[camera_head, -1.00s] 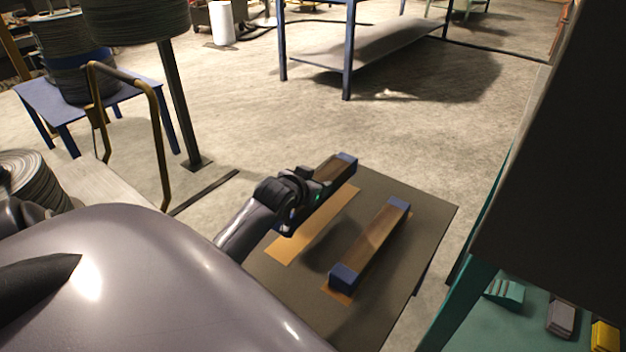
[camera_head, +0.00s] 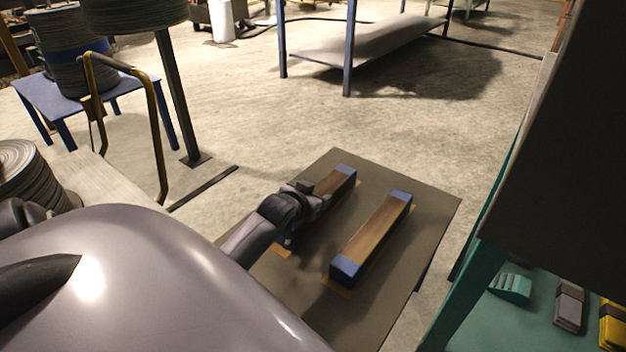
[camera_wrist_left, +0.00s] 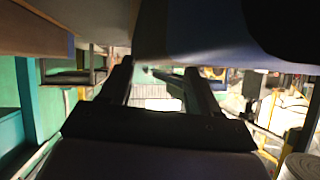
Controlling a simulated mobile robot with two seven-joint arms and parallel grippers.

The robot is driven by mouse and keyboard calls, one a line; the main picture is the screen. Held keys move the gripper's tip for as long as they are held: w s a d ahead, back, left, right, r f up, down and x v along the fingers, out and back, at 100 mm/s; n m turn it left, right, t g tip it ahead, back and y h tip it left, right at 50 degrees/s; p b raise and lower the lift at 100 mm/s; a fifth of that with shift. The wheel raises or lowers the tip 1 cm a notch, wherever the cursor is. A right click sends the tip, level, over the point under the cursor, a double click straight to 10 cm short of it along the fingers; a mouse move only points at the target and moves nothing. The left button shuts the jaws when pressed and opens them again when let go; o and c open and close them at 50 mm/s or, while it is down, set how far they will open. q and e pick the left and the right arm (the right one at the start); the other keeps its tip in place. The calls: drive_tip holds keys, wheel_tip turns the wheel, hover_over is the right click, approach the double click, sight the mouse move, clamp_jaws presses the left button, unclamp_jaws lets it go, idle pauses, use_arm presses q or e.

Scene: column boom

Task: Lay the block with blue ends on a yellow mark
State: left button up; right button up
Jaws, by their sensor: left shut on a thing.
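My left gripper (camera_head: 312,203) reaches in from the left in the head view and is shut on a wooden block with blue ends (camera_head: 331,183). The far blue end shows clearly; the near part is hidden behind the gripper. The block lies lengthwise over the left yellow mark, at or just above the mat. The mark (camera_head: 284,246) peeks out at the near end and along the right side. A second block with blue ends (camera_head: 373,235) lies on the right yellow mark (camera_head: 336,287). My right gripper is not in view.
The dark mat (camera_head: 430,211) lies under both blocks, with bare room between and around them. A teal bench (camera_head: 478,318) with small items stands at the right. A blue-legged table (camera_head: 378,42) stands behind. A yellow-brown rail (camera_head: 158,130) stands at the left.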

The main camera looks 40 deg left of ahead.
use_arm(q)
drive_tip(key=o, duration=1.4)
drive_tip(key=shift+f, duration=0.1)
drive_tip(key=shift+r, duration=0.2)
drive_tip(key=shift+s+d+r, duration=0.15)
drive_tip(key=shift+s, duration=0.1)
drive_tip(key=p+v, duration=0.4)
drive_tip(key=v, duration=0.7)
drive_tip(key=shift+s+r+p, duration=0.1)
drive_tip(key=shift+s+p, duration=0.05)
drive_tip(key=shift+p, duration=0.25)
drive_tip(key=s+d+m+h, duration=0.2)
drive_tip(key=s+d, duration=0.1)
drive_tip(key=d, duration=0.5)
drive_tip(key=s+d+m+h, duration=0.2)
drive_tip(key=s+d+h, duration=0.1)
drive_tip(key=d, duration=0.6)
drive_tip(key=s+d+m+h, duration=0.2)
drive_tip(key=s+d+h, duration=0.1)
drive_tip(key=d, duration=0.6)
drive_tip(key=shift+s+f, duration=0.15)
drive_tip(key=shift+f, duration=0.25)
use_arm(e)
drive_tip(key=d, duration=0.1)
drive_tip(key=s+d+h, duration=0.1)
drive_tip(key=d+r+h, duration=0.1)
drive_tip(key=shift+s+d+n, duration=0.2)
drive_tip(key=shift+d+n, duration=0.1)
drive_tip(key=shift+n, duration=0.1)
